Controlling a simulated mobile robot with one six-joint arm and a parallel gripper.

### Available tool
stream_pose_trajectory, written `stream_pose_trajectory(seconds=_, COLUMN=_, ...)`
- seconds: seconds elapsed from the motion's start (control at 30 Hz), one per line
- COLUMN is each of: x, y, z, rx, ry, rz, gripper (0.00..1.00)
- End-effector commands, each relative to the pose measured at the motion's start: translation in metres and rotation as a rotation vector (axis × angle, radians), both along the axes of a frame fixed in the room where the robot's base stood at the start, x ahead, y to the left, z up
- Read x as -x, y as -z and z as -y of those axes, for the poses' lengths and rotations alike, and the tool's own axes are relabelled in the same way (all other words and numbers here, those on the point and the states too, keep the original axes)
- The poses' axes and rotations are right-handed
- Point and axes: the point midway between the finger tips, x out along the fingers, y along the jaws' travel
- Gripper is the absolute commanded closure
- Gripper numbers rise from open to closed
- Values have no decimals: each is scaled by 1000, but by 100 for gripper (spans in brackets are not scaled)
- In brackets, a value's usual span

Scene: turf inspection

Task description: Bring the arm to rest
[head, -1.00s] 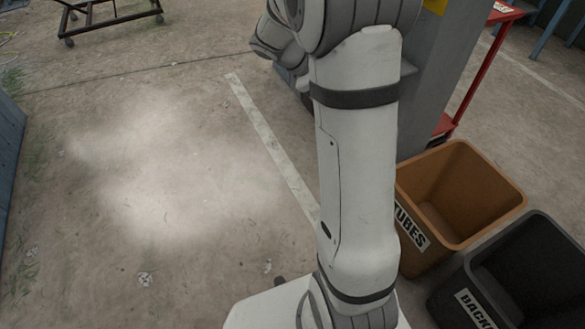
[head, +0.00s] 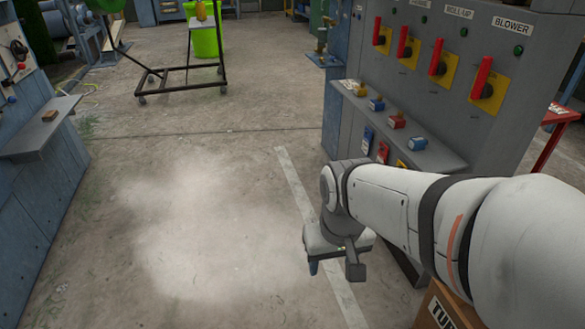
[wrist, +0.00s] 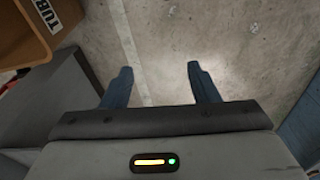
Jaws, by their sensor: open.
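My gripper (head: 333,270) hangs at the end of my arm, left of the grey switch cabinet and above the concrete floor. It points downward. In the wrist view my gripper (wrist: 160,85) shows two blue fingers spread wide apart. Nothing is between them except bare floor with a pale painted line. The arm reaches in from the right edge of the head view, bent at the wrist.
The grey switch cabinet (head: 480,110) has several red levers and a shelf (head: 440,155) holding small padlocks. The orange-brown TUBES bin (head: 440,310) is partly hidden under my arm. A wheeled black frame (head: 180,80) stands behind. A blue bench (head: 40,190) is left. Mid-floor is clear.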

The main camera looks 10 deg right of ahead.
Motion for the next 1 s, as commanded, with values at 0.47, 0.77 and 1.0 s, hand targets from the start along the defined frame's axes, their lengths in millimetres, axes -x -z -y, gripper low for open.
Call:
stream_pose_trajectory(seconds=0.47, x=-4, y=-137, z=6, rx=32, ry=-43, rz=41, gripper=46)
stream_pose_trajectory(seconds=0.77, x=-2, y=-234, z=5, rx=27, ry=-35, rz=86, gripper=46)
stream_pose_trajectory(seconds=1.0, x=2, y=-269, z=2, rx=6, ry=-8, rz=112, gripper=46)
